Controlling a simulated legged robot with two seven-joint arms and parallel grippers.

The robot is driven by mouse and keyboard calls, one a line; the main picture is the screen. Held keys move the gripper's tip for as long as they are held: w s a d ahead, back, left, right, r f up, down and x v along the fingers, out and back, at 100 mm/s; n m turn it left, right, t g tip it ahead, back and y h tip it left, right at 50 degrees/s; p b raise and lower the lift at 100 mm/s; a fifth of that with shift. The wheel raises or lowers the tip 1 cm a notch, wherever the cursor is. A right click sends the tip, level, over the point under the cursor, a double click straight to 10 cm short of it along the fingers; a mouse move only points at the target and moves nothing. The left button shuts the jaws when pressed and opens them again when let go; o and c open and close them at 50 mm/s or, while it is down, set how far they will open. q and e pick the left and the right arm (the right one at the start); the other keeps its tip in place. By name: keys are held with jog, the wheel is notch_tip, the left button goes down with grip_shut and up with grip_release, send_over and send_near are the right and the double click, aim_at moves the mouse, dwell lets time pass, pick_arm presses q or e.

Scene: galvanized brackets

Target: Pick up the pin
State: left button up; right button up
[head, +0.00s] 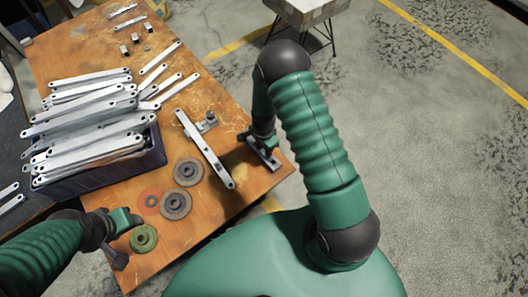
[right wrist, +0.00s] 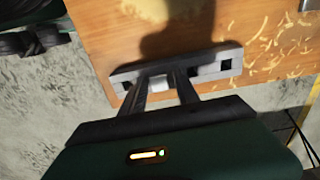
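A flat grey metal bracket with square holes (right wrist: 205,66) lies near the table's edge in the right wrist view; it also shows in the head view (head: 264,157). A small pale piece, which may be the pin (right wrist: 160,83), sits at the bracket's middle. My right gripper (right wrist: 161,80) is over the bracket with its fingers apart, one on each side of the pale piece. I cannot tell whether they touch it. In the head view my right gripper (head: 262,140) is mostly hidden by its wrist. My left gripper (head: 122,226) is near the table's front left, its fingers unclear.
The wooden table (head: 235,95) holds a blue crate (head: 105,172) heaped with metal bars. A long bar (head: 205,150) lies beside a small bracket (head: 208,122). Grey discs (head: 176,204), a red ring (head: 151,201) and a green disc (head: 143,239) lie at the front.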

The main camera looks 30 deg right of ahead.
jog(key=shift+s, duration=0.1)
jog(key=c, duration=0.5)
grip_shut()
jog(key=shift+d, duration=0.15)
